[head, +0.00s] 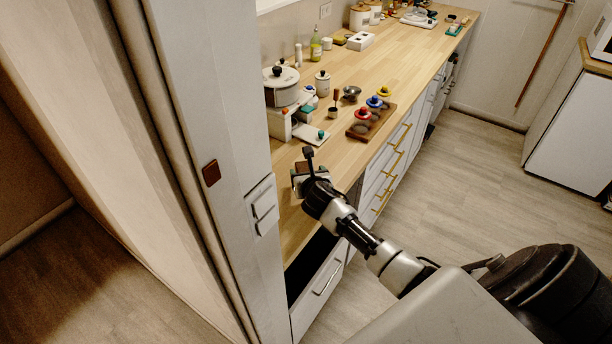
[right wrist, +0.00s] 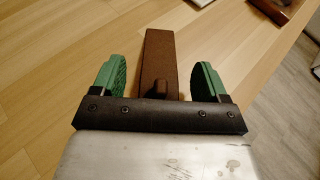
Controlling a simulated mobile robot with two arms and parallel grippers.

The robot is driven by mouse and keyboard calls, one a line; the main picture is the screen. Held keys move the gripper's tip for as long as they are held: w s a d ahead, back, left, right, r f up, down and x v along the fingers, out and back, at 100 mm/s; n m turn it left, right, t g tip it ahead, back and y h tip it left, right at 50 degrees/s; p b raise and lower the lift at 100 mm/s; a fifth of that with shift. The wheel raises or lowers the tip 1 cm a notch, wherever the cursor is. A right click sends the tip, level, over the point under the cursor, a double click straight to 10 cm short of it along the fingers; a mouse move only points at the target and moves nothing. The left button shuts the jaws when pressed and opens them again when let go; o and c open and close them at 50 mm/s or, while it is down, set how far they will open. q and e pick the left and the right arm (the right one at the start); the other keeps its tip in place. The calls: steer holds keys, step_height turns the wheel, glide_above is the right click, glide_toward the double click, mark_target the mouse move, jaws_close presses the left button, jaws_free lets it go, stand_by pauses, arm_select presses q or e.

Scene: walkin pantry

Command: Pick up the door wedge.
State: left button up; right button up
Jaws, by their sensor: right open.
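The door wedge (right wrist: 158,50) is a long dark brown block on the wooden counter, with a small rounded knob at its near end. In the right wrist view it lies between the two green-padded fingers of my right gripper (right wrist: 160,68). The fingers are spread, with a gap on each side of the wedge. In the head view my right gripper (head: 303,177) is low over the near end of the counter, and the wedge is mostly hidden there. My left gripper is not in view.
The wooden counter (head: 400,62) runs away to the back. A white appliance (head: 280,122), a wooden tray with coloured-knobbed items (head: 362,131) and several jars stand beyond my gripper. A pale wall panel (head: 215,110) is close on the left. Floor is clear at right.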

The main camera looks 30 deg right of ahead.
steer(key=shift+w, duration=0.2)
steer(key=c, duration=1.1)
